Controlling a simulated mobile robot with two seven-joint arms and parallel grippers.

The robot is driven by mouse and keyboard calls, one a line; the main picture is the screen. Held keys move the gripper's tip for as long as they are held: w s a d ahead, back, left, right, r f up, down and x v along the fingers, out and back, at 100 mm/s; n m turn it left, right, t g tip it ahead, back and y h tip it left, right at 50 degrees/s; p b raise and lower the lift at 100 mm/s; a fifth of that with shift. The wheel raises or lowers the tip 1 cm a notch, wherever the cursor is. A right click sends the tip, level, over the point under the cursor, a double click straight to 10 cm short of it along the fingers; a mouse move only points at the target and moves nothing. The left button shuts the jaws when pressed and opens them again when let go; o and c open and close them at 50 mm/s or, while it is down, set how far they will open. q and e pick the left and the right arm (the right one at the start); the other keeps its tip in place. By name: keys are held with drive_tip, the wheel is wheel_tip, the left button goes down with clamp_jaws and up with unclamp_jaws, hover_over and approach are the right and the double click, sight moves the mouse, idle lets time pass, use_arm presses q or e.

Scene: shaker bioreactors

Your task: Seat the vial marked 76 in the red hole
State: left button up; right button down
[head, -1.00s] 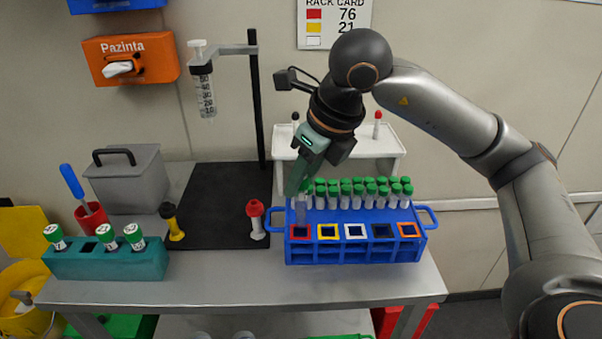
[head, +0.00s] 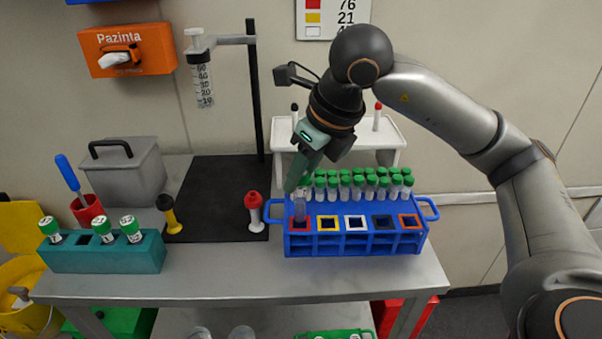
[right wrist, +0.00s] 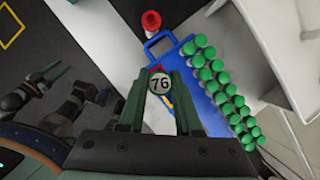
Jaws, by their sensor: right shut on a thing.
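The vial marked 76 (right wrist: 160,84) is held between the fingers of my right gripper (head: 299,188), its numbered cap facing the right wrist camera. In the head view its clear body (head: 299,210) hangs roughly upright below the fingertips, at the red-framed hole (head: 300,224) at the left end of the blue rack's front row. Its lower end overlaps the hole; I cannot tell whether the tip is inside. The fingers hide the cap in the head view. The rack card (head: 334,12) shows red beside 76.
The blue rack (head: 350,245) has yellow, white, blue and orange holes to the right and several green-capped vials behind. A red-topped white bottle (head: 254,210) stands left of it. A teal rack (head: 105,254) holds green-capped vials. A white shelf (head: 283,140) stands behind.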

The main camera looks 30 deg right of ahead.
sight(305, 200)
drive_tip(key=shift+f+b, duration=0.4)
drive_tip(key=shift+f, duration=0.05)
idle(0.6)
drive_tip(key=shift+f, duration=0.15)
idle(0.3)
drive_tip(key=shift+f+b, duration=0.6)
drive_tip(key=shift+b, duration=0.15)
idle(0.4)
drive_tip(key=shift+f+b, duration=1.45)
drive_tip(key=shift+f, duration=0.15)
idle(1.4)
drive_tip(key=shift+f+b, duration=0.65)
drive_tip(key=shift+f, duration=0.05)
idle(0.6)
drive_tip(key=c, duration=0.5)
unclamp_jaws()
